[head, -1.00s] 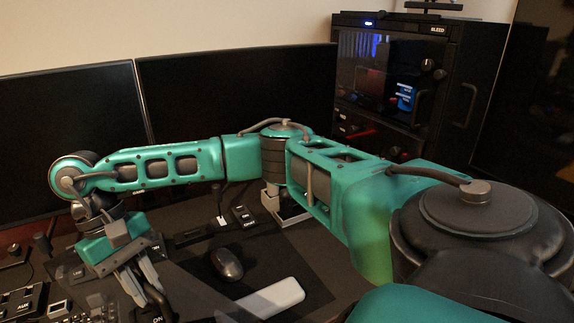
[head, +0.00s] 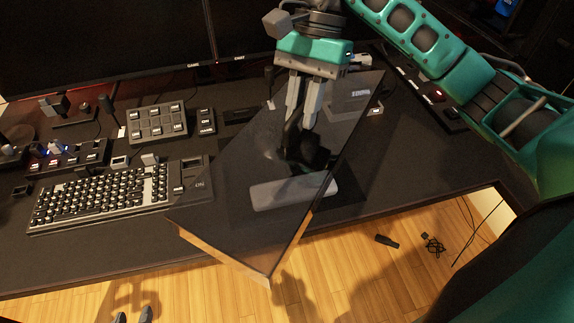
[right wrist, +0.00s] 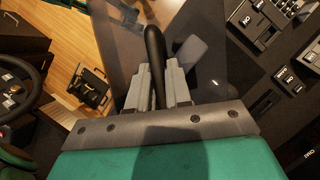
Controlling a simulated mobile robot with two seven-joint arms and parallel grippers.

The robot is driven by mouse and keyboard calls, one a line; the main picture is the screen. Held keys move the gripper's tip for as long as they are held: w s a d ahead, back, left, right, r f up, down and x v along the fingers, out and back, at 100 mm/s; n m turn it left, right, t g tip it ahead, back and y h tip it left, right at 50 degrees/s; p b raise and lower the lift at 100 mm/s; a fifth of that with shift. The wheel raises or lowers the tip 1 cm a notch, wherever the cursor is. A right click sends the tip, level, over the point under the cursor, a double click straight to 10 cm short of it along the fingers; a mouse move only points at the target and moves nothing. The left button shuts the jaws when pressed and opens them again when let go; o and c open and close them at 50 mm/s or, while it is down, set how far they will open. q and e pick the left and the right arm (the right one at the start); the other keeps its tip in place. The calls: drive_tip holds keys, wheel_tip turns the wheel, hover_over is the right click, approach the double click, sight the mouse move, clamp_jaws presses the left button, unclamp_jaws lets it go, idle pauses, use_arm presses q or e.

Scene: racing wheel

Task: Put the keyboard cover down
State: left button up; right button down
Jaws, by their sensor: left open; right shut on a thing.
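The keyboard cover (head: 235,212) is a large see-through dark panel with a black handle. My right gripper (head: 302,120) is shut on the handle, and the panel hangs tilted over the desk's right part and past its front edge. In the right wrist view the black handle (right wrist: 155,65) stands between the fingers of the right gripper (right wrist: 158,85). The keyboard (head: 105,195) lies uncovered on the desk, left of the panel. Two small tips of my left gripper (head: 133,316) show apart at the bottom edge; the rest of it is out of frame.
A pale wrist rest (head: 292,191) shows through the panel on the desk (head: 395,150). Button boxes (head: 160,122) stand behind the keyboard, below the monitors (head: 100,45). Desk right of the panel is mostly clear. Cables (head: 433,243) lie on the wooden floor (head: 350,270).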

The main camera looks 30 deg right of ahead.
drive_tip(key=shift+s+f, duration=0.1)
drive_tip(key=shift+f, duration=0.3)
wheel_tip(320, 180, down, 19)
drive_tip(key=shift+d+b, duration=0.1)
drive_tip(key=shift+b, duration=0.25)
drive_tip(key=shift+f, duration=0.15)
drive_tip(key=c, duration=1.1)
unclamp_jaws()
drive_tip(key=shift+o, duration=0.2)
